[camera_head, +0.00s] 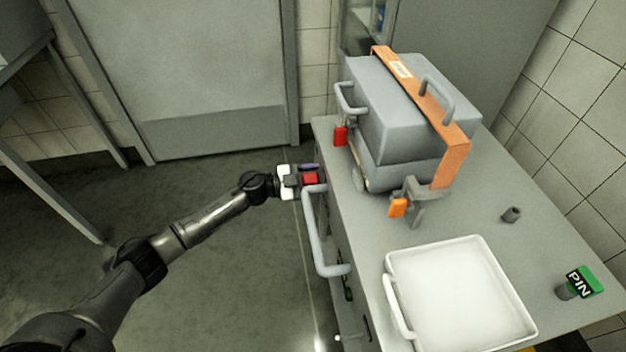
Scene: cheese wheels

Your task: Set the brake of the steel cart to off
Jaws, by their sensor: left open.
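The steel cart (500,255) is a grey flat-topped cart at the right, with a grey bar handle (313,240) on its left side. My left gripper (313,178) is at the cart's left edge, just above the handle's far end. Its jaws are open. A small red block (310,179) shows at the fingers; I cannot tell whether it is the brake's lever or whether the fingers touch it. The brake's setting cannot be read from here. My right gripper is not in view.
A grey case (385,120) with an orange strap (452,160) stands on the cart, with red and orange tags beside it. A white tray (462,295), a small grey cylinder (511,214) and a green PIN sign (581,281) are nearer. The floor at left is clear.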

